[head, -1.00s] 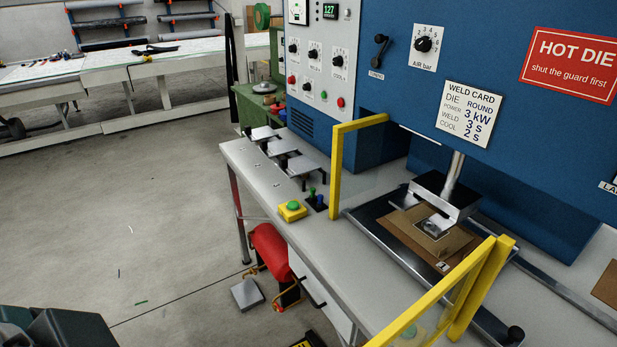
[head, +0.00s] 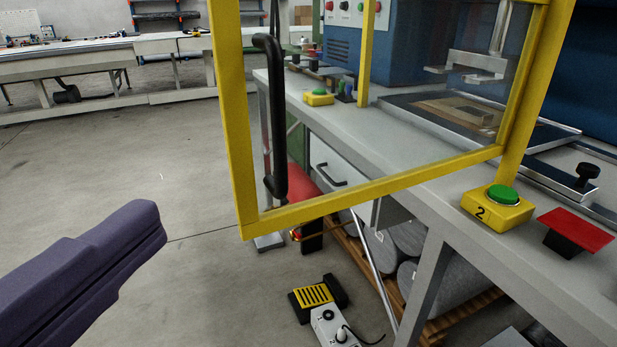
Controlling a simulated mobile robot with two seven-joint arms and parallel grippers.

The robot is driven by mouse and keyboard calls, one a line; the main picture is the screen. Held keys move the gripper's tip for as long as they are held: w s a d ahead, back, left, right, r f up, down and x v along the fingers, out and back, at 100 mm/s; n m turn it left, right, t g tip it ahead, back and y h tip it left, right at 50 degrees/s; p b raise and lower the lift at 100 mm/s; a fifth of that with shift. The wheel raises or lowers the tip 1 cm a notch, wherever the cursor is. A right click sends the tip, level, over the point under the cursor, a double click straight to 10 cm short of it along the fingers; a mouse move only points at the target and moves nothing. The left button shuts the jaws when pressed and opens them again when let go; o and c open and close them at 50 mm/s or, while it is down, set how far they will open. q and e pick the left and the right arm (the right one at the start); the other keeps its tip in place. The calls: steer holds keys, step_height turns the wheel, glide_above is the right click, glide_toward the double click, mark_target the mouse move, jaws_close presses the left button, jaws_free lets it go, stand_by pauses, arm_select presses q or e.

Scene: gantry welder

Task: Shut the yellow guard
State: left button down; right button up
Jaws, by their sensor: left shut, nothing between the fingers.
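The yellow guard (head: 236,130) is a yellow frame with a clear panel, filling the middle of the head view. It stands open, swung out past the bench front from a yellow post at its right. Its long black upright handle (head: 277,120) is near its free left edge. My left gripper (head: 158,228) is purple, at the lower left, left of the guard and apart from it. It is shut and empty. My right gripper is not in view. Through the panel I see the welder's press head and the brown work plate (head: 450,108).
The grey bench (head: 400,140) carries a green button on a yellow box (head: 497,205) and a red plate (head: 576,229). A yellow-topped pedal (head: 313,297) and a rack of grey rolls sit below. Floor at left is clear.

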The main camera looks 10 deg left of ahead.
arm_select(q)
steer(key=f, duration=0.1)
steer(key=p, duration=0.2)
glide_toward(244, 130)
steer(key=w+d, duration=0.2)
steer(key=d, duration=0.1)
steer(key=w+a, duration=0.1)
steer(key=w+a+p, duration=0.1)
steer(key=w, duration=0.1)
steer(key=shift+f+m, duration=0.1)
steer(key=shift+m, duration=0.3)
steer(key=shift+w+a+f, duration=0.1)
steer(key=shift+w+a, duration=0.1)
steer(key=shift+w, duration=0.15)
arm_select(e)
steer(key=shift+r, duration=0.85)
